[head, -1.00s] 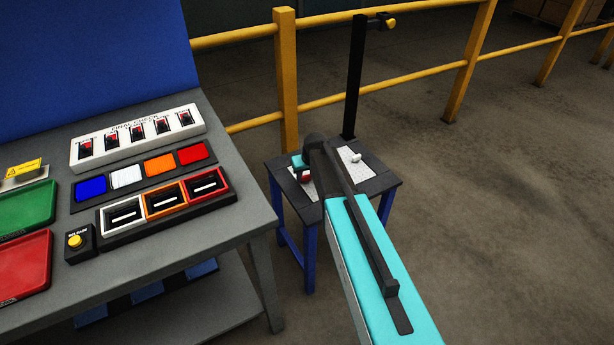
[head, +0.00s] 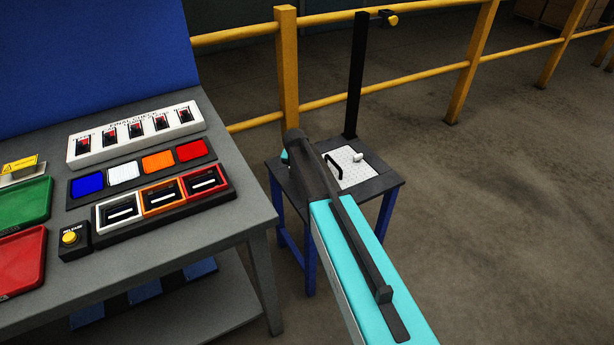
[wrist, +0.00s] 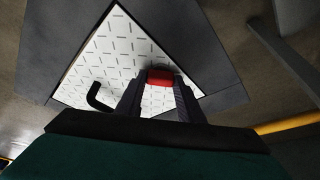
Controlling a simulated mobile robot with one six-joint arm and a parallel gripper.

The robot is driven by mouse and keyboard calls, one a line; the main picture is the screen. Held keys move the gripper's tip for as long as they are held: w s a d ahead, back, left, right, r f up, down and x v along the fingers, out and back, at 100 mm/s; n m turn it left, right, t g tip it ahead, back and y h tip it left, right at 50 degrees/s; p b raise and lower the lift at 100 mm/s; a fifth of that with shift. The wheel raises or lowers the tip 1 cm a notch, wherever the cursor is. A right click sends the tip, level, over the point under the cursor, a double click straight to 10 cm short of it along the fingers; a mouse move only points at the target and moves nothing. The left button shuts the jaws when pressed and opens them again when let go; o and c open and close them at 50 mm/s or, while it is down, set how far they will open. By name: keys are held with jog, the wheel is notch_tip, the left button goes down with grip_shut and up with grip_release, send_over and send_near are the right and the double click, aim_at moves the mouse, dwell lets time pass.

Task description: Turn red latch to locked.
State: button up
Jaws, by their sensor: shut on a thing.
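The red latch (wrist: 160,77) shows in the wrist view as a small red block between the tips of my gripper (wrist: 160,88). My gripper is shut on it, over a white patterned plate (wrist: 118,60). The lower part of the latch and its mounting are hidden by the fingers. In the head view my own arm hides the latch and the fingertips. The white plate also shows in the head view (head: 346,178) on a small dark-topped stand (head: 375,186). I cannot read any locked mark.
A black hooked handle (wrist: 95,97) rises from the plate left of my fingers. A white knob (head: 358,157) and a black post (head: 355,85) are on the stand's far side. A grey workbench (head: 215,225) stands to the left; a yellow railing (head: 287,75) runs behind.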

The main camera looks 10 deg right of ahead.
jog(key=m+b, duration=0.1)
jog(key=m, duration=0.1)
jog(key=m+g+h, duration=0.1)
jog(key=m, duration=0.1)
jog(key=shift+w+a+m+b, duration=0.2)
jog(key=shift+m+b, duration=0.1)
jog(key=shift+b, duration=0.1)
jog(key=shift+m+g+h+b, duration=0.45)
jog(key=shift+m+g, duration=0.35)
jog(key=shift+m, duration=1)
jog(key=o, duration=1.1)
jog(key=shift+c, duration=0.2)
jog(key=shift+r, duration=0.15)
jog(key=v, duration=1.3)
jog(key=shift+a+r+b, duration=0.15)
jog(key=shift+r+b, duration=0.1)
jog(key=shift+b, duration=0.2)
